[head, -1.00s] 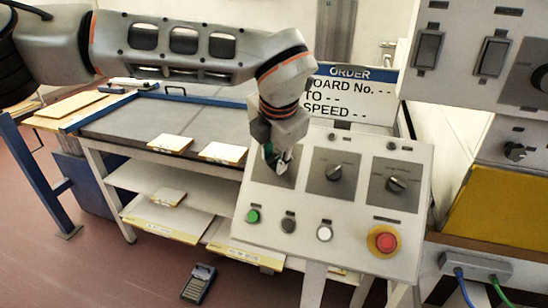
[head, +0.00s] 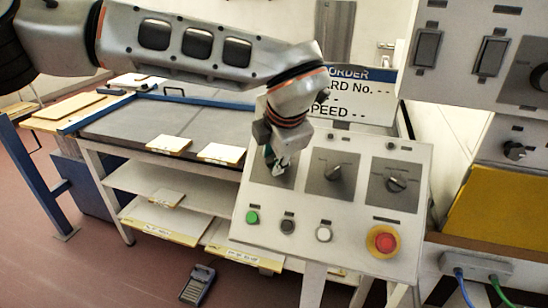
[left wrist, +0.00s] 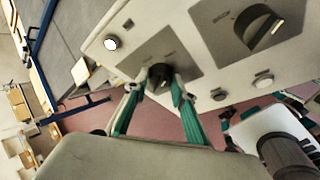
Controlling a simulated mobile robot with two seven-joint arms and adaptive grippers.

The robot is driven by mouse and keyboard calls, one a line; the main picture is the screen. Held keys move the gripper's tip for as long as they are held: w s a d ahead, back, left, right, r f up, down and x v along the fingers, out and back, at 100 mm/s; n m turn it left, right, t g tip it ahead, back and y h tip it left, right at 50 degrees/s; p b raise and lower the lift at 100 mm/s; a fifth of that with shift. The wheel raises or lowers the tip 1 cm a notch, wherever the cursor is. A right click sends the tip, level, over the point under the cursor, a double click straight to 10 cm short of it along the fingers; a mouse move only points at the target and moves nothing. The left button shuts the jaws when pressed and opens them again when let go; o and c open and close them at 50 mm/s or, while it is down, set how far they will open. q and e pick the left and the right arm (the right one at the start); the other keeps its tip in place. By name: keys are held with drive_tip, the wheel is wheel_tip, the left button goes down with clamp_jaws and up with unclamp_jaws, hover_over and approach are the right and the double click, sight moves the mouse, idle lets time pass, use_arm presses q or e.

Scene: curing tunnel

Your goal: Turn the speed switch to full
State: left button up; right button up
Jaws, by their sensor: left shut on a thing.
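A sloped grey-white control panel (head: 350,232) carries three rotary switches in a row on dark plates. My left gripper (head: 276,163) is at the leftmost switch, whose knob it mostly hides in the head view. In the left wrist view, the green fingers of my left gripper (left wrist: 165,88) are closed on either side of the black knob (left wrist: 160,73). The middle switch (head: 332,172) and the right switch (head: 396,184) stand free. The labels are too small to read, so I cannot tell which is the speed switch. My right gripper is not in view.
Below the switches are a green button (head: 252,217), a black button (head: 287,226), a white button (head: 323,233) and a red emergency stop (head: 384,242). An order sign (head: 362,95) stands behind the panel. A table with boards (head: 168,144) is at left.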

use_arm(q)
drive_tip(key=o, duration=1.1)
drive_tip(key=v, duration=1.2)
drive_tip(key=shift+s, duration=0.1)
drive_tip(key=shift+d+f, duration=0.1)
